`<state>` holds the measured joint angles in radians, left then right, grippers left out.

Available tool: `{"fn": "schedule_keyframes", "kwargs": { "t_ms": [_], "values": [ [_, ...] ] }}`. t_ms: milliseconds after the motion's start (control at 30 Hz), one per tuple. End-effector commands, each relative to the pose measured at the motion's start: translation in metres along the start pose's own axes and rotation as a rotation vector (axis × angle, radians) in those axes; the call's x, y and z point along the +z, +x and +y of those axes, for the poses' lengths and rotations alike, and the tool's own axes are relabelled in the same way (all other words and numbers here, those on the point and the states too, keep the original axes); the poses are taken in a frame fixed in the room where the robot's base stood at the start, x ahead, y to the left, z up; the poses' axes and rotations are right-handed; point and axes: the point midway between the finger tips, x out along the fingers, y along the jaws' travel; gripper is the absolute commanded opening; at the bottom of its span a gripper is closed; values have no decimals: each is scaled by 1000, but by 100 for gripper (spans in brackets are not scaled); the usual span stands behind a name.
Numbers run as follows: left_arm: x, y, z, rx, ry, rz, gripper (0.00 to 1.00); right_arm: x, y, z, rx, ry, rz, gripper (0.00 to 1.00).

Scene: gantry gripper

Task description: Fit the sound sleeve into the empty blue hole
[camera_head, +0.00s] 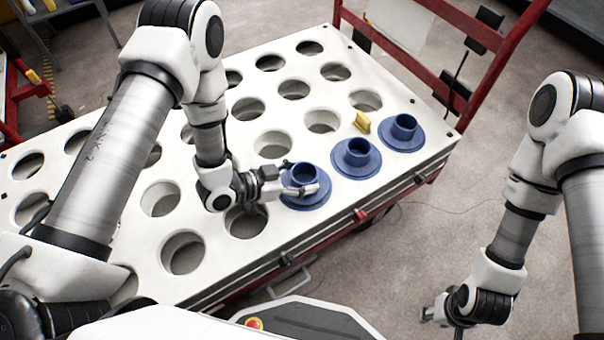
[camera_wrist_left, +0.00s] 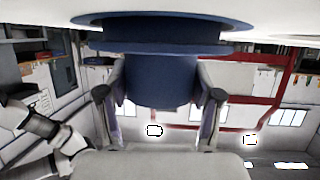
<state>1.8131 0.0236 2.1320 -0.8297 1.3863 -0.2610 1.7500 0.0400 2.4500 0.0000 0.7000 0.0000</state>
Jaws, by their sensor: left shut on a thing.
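My left gripper (camera_head: 304,190) is shut on the upright collar of a blue flanged sleeve (camera_head: 305,173) at the table's front edge. In the left wrist view that sleeve (camera_wrist_left: 160,82) stands between the two fingers (camera_wrist_left: 160,110). Its wide blue flange lies close to the white surface; I cannot tell whether it is fully seated, and the hole under it is hidden. Two similar blue sleeves stand upright to its right, a middle one (camera_head: 357,157) and a far one (camera_head: 403,132). My right gripper (camera_head: 432,313) is low at the right, away from the table; its fingers are too small to judge.
The white table top (camera_head: 330,95) has many round open holes. A red cart frame (camera_head: 485,70) rises at the back right. The grey floor (camera_head: 400,245) in front of the table is mostly clear.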

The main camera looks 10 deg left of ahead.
Motion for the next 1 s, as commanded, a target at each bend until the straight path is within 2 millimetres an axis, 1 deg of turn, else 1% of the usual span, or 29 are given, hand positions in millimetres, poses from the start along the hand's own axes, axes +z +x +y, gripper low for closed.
{"fn": "schedule_keyframes", "kwargs": {
  "t_ms": [467,500,533,567,867,933,1000],
  "values": [
    [11,5,0,0,1,1,21,0,7,0,0,0,0,40],
    [10,4,0,0,1,2,79,0,6,0,0,0,0,40],
    [10,4,0,0,1,1,90,0,6,0,0,0,0,40],
    [10,4,0,0,1,1,94,0,6,0,0,0,0,40],
    [11,4,0,0,0,0,94,0,6,0,0,0,0,40],
    [11,2,0,-1,-1,-1,94,0,6,0,0,0,0,40],
    [11,-5,-1,-2,-2,-1,94,0,6,0,0,0,0,40]
  ]
}}
